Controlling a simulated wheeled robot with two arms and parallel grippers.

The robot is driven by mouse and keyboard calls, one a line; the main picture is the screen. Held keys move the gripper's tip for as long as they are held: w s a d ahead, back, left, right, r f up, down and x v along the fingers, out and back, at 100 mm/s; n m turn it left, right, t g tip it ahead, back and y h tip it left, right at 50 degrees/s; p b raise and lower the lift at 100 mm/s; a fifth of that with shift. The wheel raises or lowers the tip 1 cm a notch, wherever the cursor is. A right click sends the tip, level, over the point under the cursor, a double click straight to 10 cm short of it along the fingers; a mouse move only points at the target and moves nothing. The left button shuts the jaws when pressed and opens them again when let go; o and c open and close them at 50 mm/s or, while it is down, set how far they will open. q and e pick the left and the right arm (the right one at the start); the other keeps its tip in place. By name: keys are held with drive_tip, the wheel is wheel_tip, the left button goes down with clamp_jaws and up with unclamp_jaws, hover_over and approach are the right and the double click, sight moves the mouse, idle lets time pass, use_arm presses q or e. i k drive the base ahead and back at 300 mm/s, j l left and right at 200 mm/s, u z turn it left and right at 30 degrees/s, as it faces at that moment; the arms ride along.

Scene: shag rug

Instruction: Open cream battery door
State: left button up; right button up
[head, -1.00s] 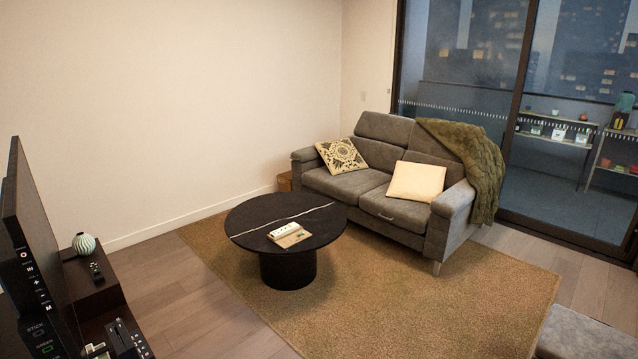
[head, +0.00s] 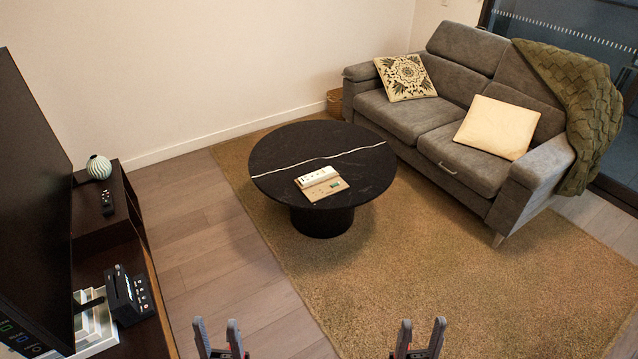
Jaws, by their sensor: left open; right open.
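A small cream-and-tan item (head: 321,181) lies on the round black coffee table (head: 282,151), near its front edge. It has a pale strip with small dark marks along its back part; it is too small to tell whether it has a battery door or whether one is open or shut. I cannot make out a cream battery door anywhere else. My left gripper (head: 217,338) and my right gripper (head: 421,338) show at the bottom edge, each open and empty, with fingers pointing up in the picture. Both are well short of the table.
A dark TV cabinet (head: 155,310) at left carries a black remote (head: 107,202), a striped vase (head: 99,167) and a black device (head: 128,293). A grey sofa (head: 440,140) stands behind the table at right. The rug (head: 480,270) in front is clear.

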sight(326, 170)
drive_tip(key=i+l, duration=0.4)
drive_tip(key=i, duration=0.45)
drive_tip(key=i+l, duration=0.15)
drive_tip(key=i, duration=0.45)
drive_tip(key=i+l, duration=0.15)
drive_tip(key=i, duration=0.45)
drive_tip(key=i+l, duration=0.15)
drive_tip(key=i, duration=0.45)
drive_tip(key=z, duration=0.05)
